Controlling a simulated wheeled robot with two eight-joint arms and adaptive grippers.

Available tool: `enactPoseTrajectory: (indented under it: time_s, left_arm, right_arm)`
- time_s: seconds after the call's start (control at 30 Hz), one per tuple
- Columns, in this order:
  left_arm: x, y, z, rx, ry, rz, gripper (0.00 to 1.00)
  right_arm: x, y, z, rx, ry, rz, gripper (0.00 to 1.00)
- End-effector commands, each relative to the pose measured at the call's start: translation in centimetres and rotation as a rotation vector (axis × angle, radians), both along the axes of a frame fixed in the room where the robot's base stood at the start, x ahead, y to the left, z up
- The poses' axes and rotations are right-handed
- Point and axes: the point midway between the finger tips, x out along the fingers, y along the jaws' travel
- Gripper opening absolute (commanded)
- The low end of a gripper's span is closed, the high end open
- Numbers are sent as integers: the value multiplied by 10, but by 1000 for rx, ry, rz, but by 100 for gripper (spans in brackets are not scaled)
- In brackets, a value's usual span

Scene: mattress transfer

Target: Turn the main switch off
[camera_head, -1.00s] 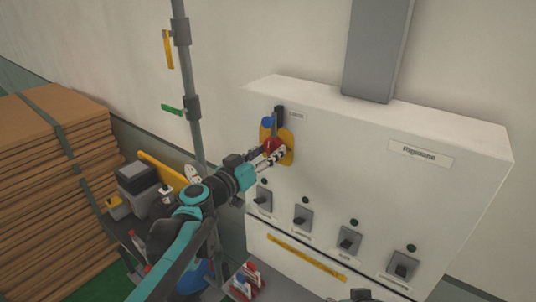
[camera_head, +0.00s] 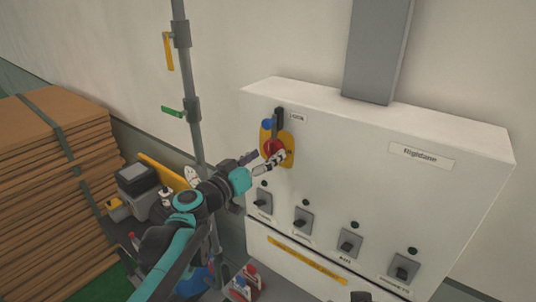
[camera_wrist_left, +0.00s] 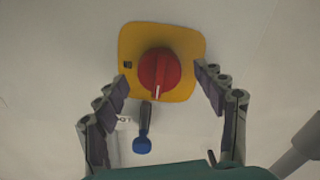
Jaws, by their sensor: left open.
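The main switch is a red round knob (camera_head: 273,149) on a yellow plate (camera_head: 289,157), at the upper left of the white electrical box's front. In the left wrist view the red knob (camera_wrist_left: 160,70) sits on its yellow plate (camera_wrist_left: 188,44), with a white mark near its lower edge. My left gripper (camera_head: 264,163) is in front of the knob; the wrist view shows its fingers (camera_wrist_left: 163,88) open, one on each side of the knob, with nothing between them held. A dark lever with a blue end (camera_wrist_left: 142,145) shows beside the knob. My right gripper is not in view.
The white box (camera_head: 370,185) carries several small grey switches (camera_head: 303,221) along its lower front. A vertical pipe (camera_head: 187,75) with yellow and green handles stands left of the box. Stacked brown boards (camera_head: 50,165) and a cluttered cart (camera_head: 135,180) are farther left.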

Motion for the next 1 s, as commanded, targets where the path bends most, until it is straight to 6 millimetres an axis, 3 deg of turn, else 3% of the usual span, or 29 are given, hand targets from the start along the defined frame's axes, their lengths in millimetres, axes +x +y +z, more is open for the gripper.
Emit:
enactPoseTrajectory:
  time_s: [0.43,0.6,0.9,1.0]
  left_arm:
    - [-73,54,0,-1,1,3,70]
    - [-83,61,0,-1,0,1,70]
    - [-84,61,0,-1,1,0,70]
    - [-87,59,-11,6,13,-5,70]
  right_arm:
    - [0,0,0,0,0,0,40]
    - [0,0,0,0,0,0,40]
    - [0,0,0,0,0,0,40]
    - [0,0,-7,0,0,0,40]
